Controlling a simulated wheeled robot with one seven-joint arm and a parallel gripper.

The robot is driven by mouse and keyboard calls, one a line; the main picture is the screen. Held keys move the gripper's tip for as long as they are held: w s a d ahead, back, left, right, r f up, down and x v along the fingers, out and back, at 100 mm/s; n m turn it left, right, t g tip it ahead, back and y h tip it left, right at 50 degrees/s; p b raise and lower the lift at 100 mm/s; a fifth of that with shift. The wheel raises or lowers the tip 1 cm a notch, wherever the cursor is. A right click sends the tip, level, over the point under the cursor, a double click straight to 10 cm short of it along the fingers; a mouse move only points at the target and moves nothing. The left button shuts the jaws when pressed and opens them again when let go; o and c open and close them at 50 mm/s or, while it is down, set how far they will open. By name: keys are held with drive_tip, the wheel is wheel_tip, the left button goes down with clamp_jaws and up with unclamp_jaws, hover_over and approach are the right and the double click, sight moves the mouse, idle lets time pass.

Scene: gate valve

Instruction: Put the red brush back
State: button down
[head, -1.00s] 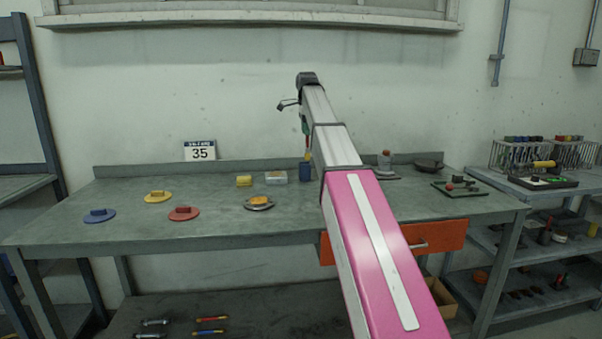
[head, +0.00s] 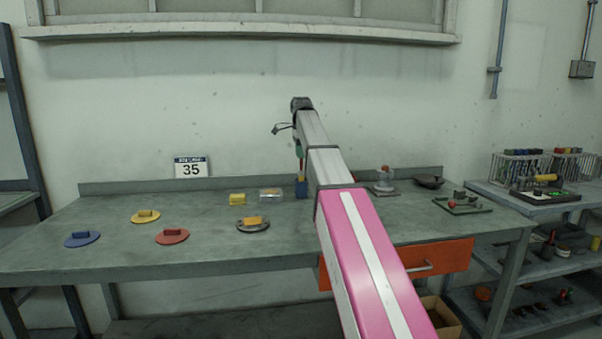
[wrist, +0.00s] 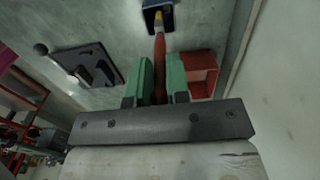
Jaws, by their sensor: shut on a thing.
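My gripper (wrist: 160,74) has green fingers shut on the red brush (wrist: 160,50), with its red handle between them. The brush points away from the fingers, and its yellow part lies over the mouth of a dark blue cup (wrist: 157,16). In the head view the brush's lower end meets the top of the blue cup (head: 302,189), which stands on the bench beside my arm. I cannot tell how deep the tip is. My arm hides most of the gripper in the head view.
The grey bench (head: 110,210) holds yellow (head: 145,216), blue (head: 82,239) and red (head: 172,236) discs at left. A clear box (head: 271,194) is close left of the cup. A red open box (wrist: 200,74) shows beside the fingers. An orange drawer (head: 440,256) is at the front.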

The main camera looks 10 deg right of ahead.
sight(301, 170)
drive_tip(key=shift+f, duration=2.9)
drive_tip(key=c, duration=1.1)
unclamp_jaws()
wheel_tip(301, 170, up, 11)
drive_tip(key=shift+f, duration=0.15)
